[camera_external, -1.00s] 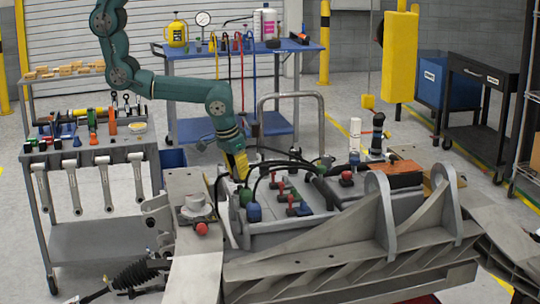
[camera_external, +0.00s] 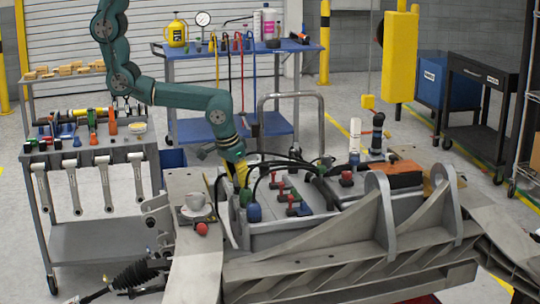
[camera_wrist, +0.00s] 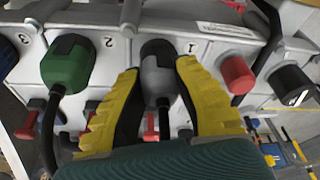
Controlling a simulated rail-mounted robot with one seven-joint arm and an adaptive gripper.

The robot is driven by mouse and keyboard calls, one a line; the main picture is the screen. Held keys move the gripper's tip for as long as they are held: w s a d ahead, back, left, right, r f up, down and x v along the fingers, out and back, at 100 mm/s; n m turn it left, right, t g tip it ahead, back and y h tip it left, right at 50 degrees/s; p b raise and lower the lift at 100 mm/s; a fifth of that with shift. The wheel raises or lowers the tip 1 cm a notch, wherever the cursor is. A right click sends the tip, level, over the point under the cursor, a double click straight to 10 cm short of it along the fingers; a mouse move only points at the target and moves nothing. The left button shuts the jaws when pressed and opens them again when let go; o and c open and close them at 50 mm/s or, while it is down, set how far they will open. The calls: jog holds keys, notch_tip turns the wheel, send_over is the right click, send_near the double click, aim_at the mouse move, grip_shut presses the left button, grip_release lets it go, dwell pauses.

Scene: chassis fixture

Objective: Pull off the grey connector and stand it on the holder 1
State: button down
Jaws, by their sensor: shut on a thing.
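The grey connector (camera_wrist: 158,72) sits between the two yellow fingers of my gripper (camera_wrist: 160,78) in the wrist view, with a dark cable running from it. My gripper is shut on it. The connector is at the pale panel (camera_wrist: 222,14), beside the printed number 1; whether it is fully seated is unclear. In the external view my gripper (camera_external: 242,178) points down at the left end of the fixture, and its fingers hide the grey connector there. I cannot tell which part is holder 1.
A green connector (camera_wrist: 68,64) with a cable is close left of my gripper, by number 2. A blue connector (camera_wrist: 8,55) is by number 3. A red plug (camera_wrist: 237,75) and a black one (camera_wrist: 290,84) are to the right. Red T-handles (camera_external: 281,187) stand near the cables.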

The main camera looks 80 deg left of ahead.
jog(key=shift+f+b, duration=0.3)
jog(key=shift+f, duration=0.15)
jog(key=c, duration=0.9)
grip_release()
jog(key=shift+o, duration=0.2)
jog(key=shift+r, duration=0.1)
notch_tip(320, 180, up, 6)
jog(key=p, duration=0.6)
jog(key=shift+p, duration=0.35)
